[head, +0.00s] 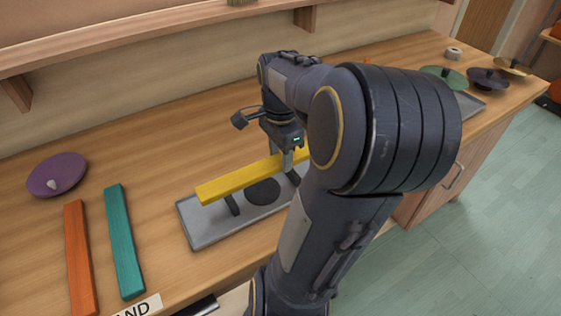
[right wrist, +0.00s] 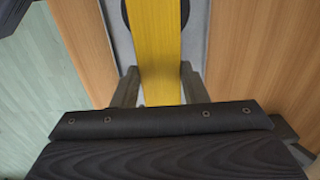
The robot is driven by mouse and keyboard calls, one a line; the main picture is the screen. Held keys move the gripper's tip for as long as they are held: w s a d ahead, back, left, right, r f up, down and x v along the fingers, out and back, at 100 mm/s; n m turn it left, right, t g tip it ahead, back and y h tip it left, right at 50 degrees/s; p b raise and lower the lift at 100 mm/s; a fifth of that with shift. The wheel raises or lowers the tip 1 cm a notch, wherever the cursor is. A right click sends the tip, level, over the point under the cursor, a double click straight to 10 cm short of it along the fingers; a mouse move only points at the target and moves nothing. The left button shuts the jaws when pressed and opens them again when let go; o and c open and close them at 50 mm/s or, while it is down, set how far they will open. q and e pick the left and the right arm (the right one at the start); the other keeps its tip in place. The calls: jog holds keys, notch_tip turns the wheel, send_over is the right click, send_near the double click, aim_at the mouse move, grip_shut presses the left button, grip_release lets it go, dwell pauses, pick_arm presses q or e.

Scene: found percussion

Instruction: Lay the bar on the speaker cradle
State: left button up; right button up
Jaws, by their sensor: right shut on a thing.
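My right gripper (head: 289,160) is shut on the yellow bar (head: 232,184), and its two fingers stand either side of the bar in the right wrist view (right wrist: 158,88). The bar is level or nearly so, lengthwise above the speaker cradle, a grey tray (head: 205,234) with a round black speaker (head: 263,191) and dark upright supports (head: 233,205). The near support meets the bar's underside in the picture; I cannot tell whether the bar rests on it. My right arm hides the bar's far end and the cradle's right part. My left gripper is not in view.
An orange bar (head: 80,258) and a teal bar (head: 124,240) lie on the bench to the left, with a purple disc (head: 57,174) behind them. Green (head: 444,77) and dark (head: 487,78) discs stand at the far right. A wooden shelf (head: 150,40) runs along the back wall.

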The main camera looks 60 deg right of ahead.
jog(key=shift+f, duration=1.2)
jog(key=shift+f, duration=0.1)
jog(key=shift+f+b, duration=0.4)
jog(key=o, duration=1.1)
jog(key=shift+c, duration=0.2)
jog(key=shift+r, duration=0.25)
notch_tip(320, 180, up, 13)
jog(key=p, duration=0.2)
jog(key=shift+f, duration=0.2)
